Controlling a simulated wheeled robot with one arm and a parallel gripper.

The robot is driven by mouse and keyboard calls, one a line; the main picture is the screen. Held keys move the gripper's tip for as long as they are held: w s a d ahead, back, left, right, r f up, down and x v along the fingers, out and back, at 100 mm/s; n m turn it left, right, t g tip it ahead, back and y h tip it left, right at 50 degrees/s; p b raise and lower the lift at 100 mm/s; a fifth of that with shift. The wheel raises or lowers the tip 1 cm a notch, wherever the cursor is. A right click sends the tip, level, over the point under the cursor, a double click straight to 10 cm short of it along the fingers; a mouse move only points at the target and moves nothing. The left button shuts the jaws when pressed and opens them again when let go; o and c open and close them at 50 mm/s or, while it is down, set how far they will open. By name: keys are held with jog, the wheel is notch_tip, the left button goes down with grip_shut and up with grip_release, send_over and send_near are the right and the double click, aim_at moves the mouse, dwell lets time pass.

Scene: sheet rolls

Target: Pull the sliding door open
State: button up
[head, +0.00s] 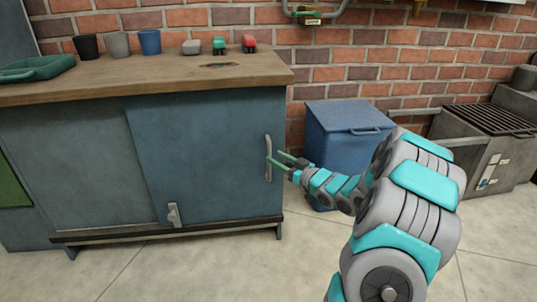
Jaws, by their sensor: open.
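The sliding door (205,160) is the blue front panel on the right part of a cabinet under a wooden top. It overlaps a greyer panel (75,165) on the left. A grey vertical handle (268,158) stands at the door's right edge. A small grey latch-like piece (173,215) sits at the door's lower left corner. My gripper (272,156) is open, with its two thin green fingers pointing left at the handle. The fingertips overlap the handle in the picture; I cannot tell whether they touch it.
The wooden top (150,77) holds a green tray (38,68), several cups and small items. A blue lidded bin (340,130) stands right of the cabinet, behind my arm. A grill (485,119) is at the far right. The floor (190,270) in front is clear.

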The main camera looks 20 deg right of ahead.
jog(key=shift+x, duration=2.3)
jog(key=shift+c, duration=0.2)
grip_shut()
